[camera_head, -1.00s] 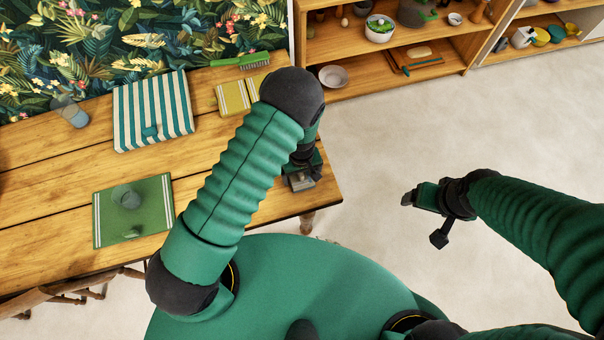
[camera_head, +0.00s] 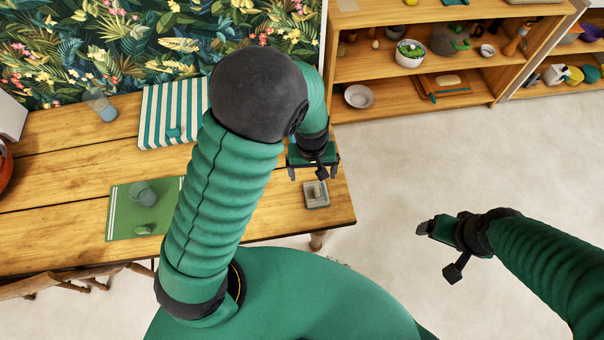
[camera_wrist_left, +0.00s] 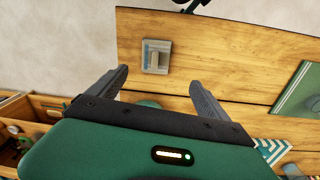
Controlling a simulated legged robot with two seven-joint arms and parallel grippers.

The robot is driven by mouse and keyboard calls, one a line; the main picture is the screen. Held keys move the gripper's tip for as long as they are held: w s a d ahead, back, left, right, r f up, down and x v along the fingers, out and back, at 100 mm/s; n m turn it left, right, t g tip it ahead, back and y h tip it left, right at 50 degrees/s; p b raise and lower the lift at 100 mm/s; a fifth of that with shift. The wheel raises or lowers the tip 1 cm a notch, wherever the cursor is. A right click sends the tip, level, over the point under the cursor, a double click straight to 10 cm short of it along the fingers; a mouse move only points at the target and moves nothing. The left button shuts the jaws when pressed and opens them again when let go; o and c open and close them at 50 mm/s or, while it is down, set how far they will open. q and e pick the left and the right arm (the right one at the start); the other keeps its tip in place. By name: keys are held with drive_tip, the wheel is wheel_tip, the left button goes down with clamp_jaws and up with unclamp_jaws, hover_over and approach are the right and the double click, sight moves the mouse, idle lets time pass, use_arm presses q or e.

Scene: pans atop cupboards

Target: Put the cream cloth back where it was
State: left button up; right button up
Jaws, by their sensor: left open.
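I cannot make out a cream cloth for certain. A small grey-beige square item (camera_head: 316,195) with a paler block on it lies near the table's right end; it also shows in the wrist view (camera_wrist_left: 156,56). Whether it is folded cloth or a hard tray is unclear. My left gripper (camera_head: 313,174) is open and empty just beyond it; its spread fingers show in the wrist view (camera_wrist_left: 160,76). A green cloth (camera_head: 122,220) carries a glass and a small green item. A teal-and-white striped cloth (camera_head: 190,95) lies behind. My right gripper (camera_head: 426,228) hangs over the floor.
The wooden table (camera_head: 60,190) has bare boards at its left. A glass (camera_head: 105,108) stands at the back. My left arm hides part of the table's back right. Shelves (camera_head: 440,65) with bowls stand beyond; open floor (camera_head: 400,160) lies right of the table.

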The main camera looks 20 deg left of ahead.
use_arm(q)
drive_tip(key=s+a+r+m+t, duration=0.2)
drive_tip(key=s+a+r+m, duration=0.3)
drive_tip(key=s+r, duration=0.3)
drive_tip(key=shift+a+r, duration=0.3)
drive_tip(key=shift+r, duration=0.45)
drive_tip(key=shift+w+a, duration=0.1)
drive_tip(key=shift+w, duration=0.05)
